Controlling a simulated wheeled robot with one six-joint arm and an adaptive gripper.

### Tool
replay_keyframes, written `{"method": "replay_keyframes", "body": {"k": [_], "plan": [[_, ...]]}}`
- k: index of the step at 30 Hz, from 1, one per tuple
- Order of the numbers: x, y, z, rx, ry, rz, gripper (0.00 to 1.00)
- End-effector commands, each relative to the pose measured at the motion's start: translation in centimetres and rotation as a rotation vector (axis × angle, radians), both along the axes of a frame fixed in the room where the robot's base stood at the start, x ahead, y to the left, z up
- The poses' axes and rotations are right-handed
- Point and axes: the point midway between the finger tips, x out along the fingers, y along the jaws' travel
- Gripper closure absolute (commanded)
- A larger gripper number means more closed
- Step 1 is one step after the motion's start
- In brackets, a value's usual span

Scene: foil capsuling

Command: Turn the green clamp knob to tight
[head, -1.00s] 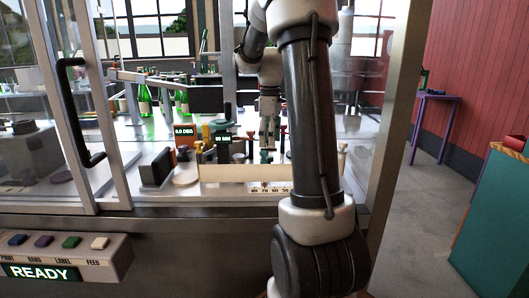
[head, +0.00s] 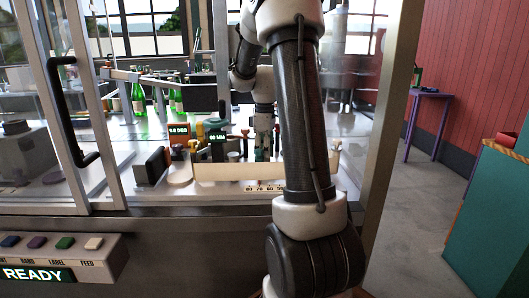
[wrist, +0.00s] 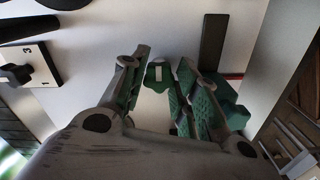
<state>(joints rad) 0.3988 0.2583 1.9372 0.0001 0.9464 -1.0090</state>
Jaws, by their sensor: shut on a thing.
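The green clamp knob (wrist: 158,76), with a white mark on its top, sits between my fingertips in the wrist view. My gripper (wrist: 163,62), with green-padded fingers, is shut on it. In the head view my gripper (head: 262,146) points down into the machine behind the cream front rail, and the knob cannot be made out clearly there. The fingers hide part of the knob's sides and its base.
A green block (wrist: 232,112) and a dark upright bar (wrist: 213,42) are close to the right finger. A white plate with a black knob (wrist: 27,64) is at the left. Green bottles (head: 138,98) stand further back. The glass door with a black handle (head: 65,110) is at left.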

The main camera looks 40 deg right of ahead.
Motion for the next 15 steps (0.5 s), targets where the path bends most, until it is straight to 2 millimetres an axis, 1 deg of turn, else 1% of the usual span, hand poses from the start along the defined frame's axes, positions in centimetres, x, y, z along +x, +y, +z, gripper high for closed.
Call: {"method": "replay_keyframes", "body": {"k": [8, 15], "plan": [[0.01, -0.01, 0.03, -0.001, -0.001, -0.031, 0.93], [-0.01, 0.04, 0.04, -0.001, -0.001, -0.159, 0.93]]}}
